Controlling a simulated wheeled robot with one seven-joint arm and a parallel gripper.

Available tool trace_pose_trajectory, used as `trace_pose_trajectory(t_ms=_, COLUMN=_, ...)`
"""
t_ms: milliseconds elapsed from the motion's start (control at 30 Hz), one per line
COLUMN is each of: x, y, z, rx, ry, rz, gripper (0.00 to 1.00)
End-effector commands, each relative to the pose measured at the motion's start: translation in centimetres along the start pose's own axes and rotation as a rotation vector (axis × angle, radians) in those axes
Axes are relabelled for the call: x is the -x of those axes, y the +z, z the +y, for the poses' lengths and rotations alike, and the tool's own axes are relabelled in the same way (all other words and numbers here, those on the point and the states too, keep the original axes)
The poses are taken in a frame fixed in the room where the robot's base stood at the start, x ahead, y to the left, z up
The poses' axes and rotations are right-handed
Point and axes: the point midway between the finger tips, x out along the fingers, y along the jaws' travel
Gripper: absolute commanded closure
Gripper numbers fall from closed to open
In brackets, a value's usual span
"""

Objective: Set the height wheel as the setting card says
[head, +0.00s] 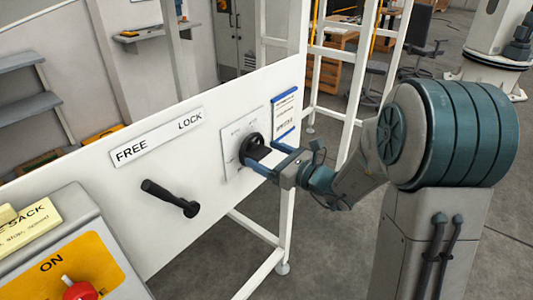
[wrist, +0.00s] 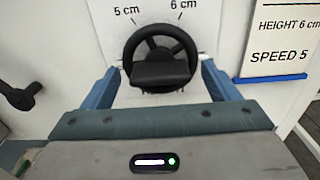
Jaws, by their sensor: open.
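The height wheel (wrist: 160,42) is a black round handwheel with spokes and a thick central grip bar, on a white dial plate marked 5 cm and 6 cm at the top. It also shows in the head view (head: 256,147). I cannot tell which mark it points to. The setting card (wrist: 288,35), right of the wheel, reads HEIGHT 6 cm and SPEED 5; it hangs on the panel in the head view (head: 285,112). My gripper (wrist: 156,82) is open, its blue fingers on either side of the wheel's lower part. I cannot tell whether they touch it.
A black lever (head: 170,198) sits on the white panel below the FREE/LOCK label (head: 158,136). A control box with a red knob (head: 80,289) and a yellow note (head: 30,225) stands at the lower left. White frame posts rise right of the panel. Open floor lies at right.

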Motion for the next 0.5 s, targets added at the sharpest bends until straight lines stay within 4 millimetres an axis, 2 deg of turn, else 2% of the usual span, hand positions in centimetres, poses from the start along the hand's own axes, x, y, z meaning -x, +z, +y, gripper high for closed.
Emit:
trace_pose_trajectory(t_ms=333, x=-0.42, y=-0.01, z=0.01, rx=0.000, ry=0.000, rz=0.000, gripper=0.18)
trace_pose_trajectory(t_ms=500, x=-0.41, y=0.00, z=0.01, rx=0.000, ry=0.000, rz=0.000, gripper=0.63)
